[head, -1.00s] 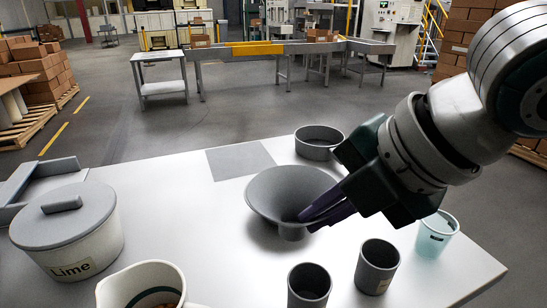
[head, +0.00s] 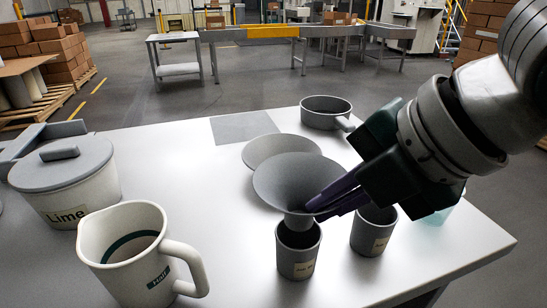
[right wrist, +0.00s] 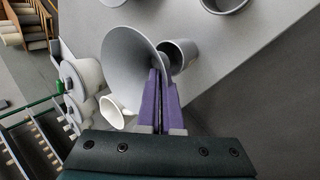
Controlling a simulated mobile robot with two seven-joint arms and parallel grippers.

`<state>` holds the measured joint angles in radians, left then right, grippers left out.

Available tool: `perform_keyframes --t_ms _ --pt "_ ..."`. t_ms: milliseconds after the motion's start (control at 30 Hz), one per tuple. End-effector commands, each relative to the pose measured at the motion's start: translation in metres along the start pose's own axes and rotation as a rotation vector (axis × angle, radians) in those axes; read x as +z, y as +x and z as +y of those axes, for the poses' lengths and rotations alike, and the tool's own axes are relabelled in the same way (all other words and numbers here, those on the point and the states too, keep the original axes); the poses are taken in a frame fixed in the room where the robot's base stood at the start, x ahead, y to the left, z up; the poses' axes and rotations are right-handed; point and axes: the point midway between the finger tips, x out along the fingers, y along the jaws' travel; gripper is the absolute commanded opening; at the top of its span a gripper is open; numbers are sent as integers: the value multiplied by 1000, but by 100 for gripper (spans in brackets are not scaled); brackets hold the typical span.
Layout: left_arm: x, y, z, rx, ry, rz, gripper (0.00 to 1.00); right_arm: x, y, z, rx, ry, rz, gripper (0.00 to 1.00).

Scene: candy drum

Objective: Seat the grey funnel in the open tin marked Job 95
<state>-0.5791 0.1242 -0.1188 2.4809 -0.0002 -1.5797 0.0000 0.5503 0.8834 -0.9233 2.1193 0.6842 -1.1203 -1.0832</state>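The grey funnel (head: 290,180) is wide side up and slightly tilted. My right gripper (head: 322,200) is shut on its wall from the right; the purple fingers also show at the funnel (right wrist: 125,62) in the right wrist view. The funnel's short spout overlaps the mouth of the front dark grey tin (head: 297,262); I cannot tell whether the tip is inside. This tin is open, and its small label is too blurred to read surely. A second open tin (head: 366,240) with a label stands just right of it, partly behind the gripper. My left gripper is out of view.
A white jug (head: 120,265) marked Half stands at the front left, by a lidded Lime pot (head: 75,195). A pale grey round dish (head: 262,148) lies behind the funnel. A grey pan (head: 325,118) and a flat grey mat (head: 240,127) are further back.

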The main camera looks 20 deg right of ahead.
Motion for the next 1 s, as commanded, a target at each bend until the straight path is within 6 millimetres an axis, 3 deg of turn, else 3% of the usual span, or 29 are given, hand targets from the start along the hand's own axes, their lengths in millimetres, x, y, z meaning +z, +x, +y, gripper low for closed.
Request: perform_keyframes --t_ms 200,1000 --pt "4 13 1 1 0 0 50 0 9 -6 1 0 -1 0" --pt "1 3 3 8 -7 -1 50 0 8 -6 -1 0 0 0"
